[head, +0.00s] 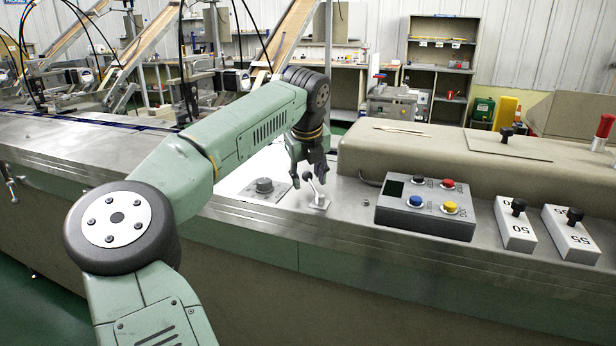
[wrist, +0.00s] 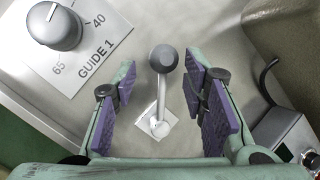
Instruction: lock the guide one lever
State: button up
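The guide one lever is a metal stick with a dark ball knob (wrist: 163,58) on a small pale base plate (wrist: 156,128). In the head view the lever (head: 311,188) stands on the machine top, its plate in front of my gripper. My gripper (wrist: 165,105) is open, with one purple-padded finger on each side of the lever and a gap on both sides. In the head view my gripper (head: 308,172) points down at the lever. The "GUIDE 1" dial plate (wrist: 98,28) with its round knob (wrist: 54,25) lies to the left of the lever.
A grey box with coloured buttons (head: 425,208) stands to the right of the lever. Two white blocks marked 50 (head: 515,228) and 55 (head: 571,238) are farther right. A raised beige housing (head: 440,160) lies behind. A dark cable (wrist: 265,80) runs near the right finger.

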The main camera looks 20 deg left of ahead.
jog(key=v, duration=1.1)
jog(key=shift+r, duration=0.35)
jog(key=shift+s, duration=0.1)
